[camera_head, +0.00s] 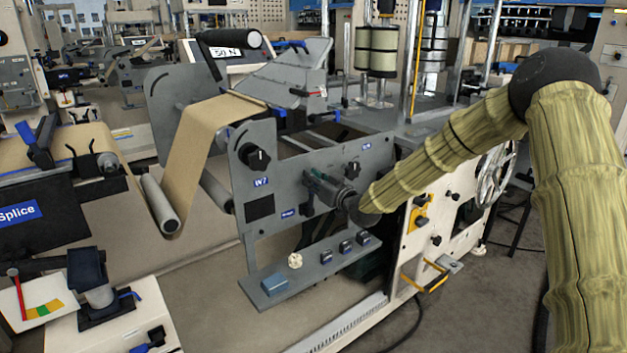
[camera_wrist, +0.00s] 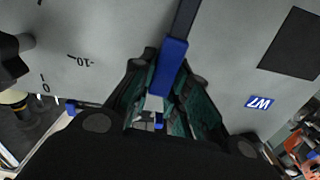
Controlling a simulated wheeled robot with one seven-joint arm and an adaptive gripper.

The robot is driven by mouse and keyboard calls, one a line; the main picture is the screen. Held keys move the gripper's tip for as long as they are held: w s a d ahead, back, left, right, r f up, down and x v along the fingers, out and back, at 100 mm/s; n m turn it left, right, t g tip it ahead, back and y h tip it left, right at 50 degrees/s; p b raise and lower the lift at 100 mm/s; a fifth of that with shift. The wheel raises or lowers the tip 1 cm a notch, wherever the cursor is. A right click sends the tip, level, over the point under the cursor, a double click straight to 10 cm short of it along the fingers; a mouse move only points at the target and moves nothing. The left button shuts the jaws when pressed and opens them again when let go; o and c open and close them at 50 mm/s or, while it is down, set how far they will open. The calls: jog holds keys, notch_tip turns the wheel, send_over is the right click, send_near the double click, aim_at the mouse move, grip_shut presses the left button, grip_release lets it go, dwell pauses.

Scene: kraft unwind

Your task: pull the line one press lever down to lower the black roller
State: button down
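The press lever shows in the wrist view as a dark rod with a blue handle (camera_wrist: 168,68). My gripper (camera_wrist: 172,68) has its dark green fingers on both sides of this handle and appears shut on it. In the head view my gripper (camera_head: 325,188) is in front of the grey side panel (camera_head: 285,150), right of the W7 label; the lever handle cannot be made out there. The black roller (camera_head: 229,39) is at the top of the machine, above the brown paper web (camera_head: 205,125) and in front of the "50 N" display (camera_head: 224,53).
The grey panel also fills the wrist view (camera_wrist: 110,25), with scale marks at left. A shelf (camera_head: 325,264) with small buttons juts out below my gripper. A black knob (camera_head: 258,158) sits on the panel. A handwheel (camera_head: 496,175) is behind my arm. The splice table (camera_head: 60,205) is at left.

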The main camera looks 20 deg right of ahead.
jog(key=shift+d, duration=0.2)
jog(key=w+d+f+m+b, duration=0.3)
jog(key=d+f+m+b, duration=0.4)
jog(key=m, duration=1)
jog(key=shift+w+d+f, duration=0.25)
jog(key=shift+d+f, duration=1.1)
jog(key=shift+f, duration=1.05)
jog(key=shift+b, duration=0.3)
jog(key=c, duration=1.4)
grip_release()
jog(key=shift+f, duration=0.1)
jog(key=shift+o, duration=0.2)
jog(key=shift+a, duration=0.1)
